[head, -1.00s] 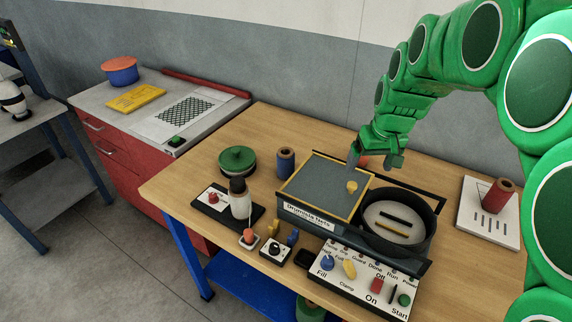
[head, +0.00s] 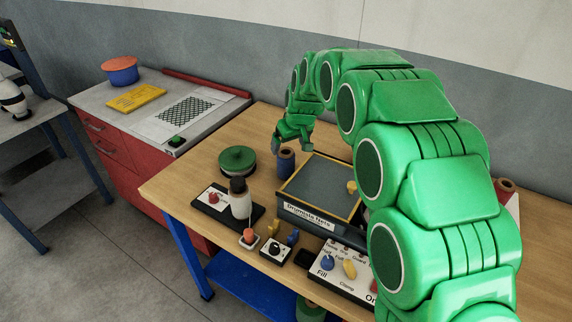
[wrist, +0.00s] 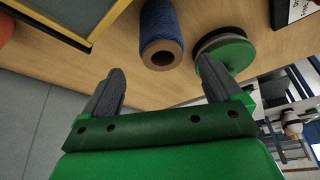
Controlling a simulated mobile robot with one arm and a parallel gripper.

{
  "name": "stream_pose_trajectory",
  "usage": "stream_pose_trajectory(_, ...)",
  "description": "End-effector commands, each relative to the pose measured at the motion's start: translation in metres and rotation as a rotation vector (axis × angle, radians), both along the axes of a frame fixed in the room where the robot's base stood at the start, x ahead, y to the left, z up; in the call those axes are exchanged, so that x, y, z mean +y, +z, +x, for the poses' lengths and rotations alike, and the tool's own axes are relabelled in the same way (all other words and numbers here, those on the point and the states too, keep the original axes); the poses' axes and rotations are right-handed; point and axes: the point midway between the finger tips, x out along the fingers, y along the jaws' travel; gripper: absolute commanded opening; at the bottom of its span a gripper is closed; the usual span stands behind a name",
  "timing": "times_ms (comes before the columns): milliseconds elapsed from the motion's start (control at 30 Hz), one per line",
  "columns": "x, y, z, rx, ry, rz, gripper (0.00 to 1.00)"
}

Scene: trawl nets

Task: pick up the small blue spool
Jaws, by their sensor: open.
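The small blue spool (head: 286,164) stands upright on the wooden table, left of the grey tray. It has blue thread and a brown core, and its top partly shows below my gripper. In the wrist view the spool (wrist: 161,28) lies beyond the fingertips, between their two lines, with its hollow end towards me. My gripper (head: 292,143) is above and close to the spool in the head view. Its jaws (wrist: 160,70) are open and empty. I see no contact with the spool.
A green round reel (head: 237,159) sits left of the spool, and shows near the right finger in the wrist view (wrist: 226,52). The yellow-rimmed grey tray (head: 318,187) is to the right. Bare table lies behind the reel.

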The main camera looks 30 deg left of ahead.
Motion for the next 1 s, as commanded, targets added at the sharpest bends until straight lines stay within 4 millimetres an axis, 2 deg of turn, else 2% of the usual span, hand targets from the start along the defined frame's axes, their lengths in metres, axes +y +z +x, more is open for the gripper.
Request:
stream_pose_trajectory(467,0.010,-0.029,0.004,0.001,0.001,-0.001,0.92)
stream_pose_trajectory(800,0.021,-0.068,0.008,0.000,0.001,-0.001,0.92)
stream_pose_trajectory(1000,0.024,-0.074,0.010,0.000,0.001,0.000,0.92)
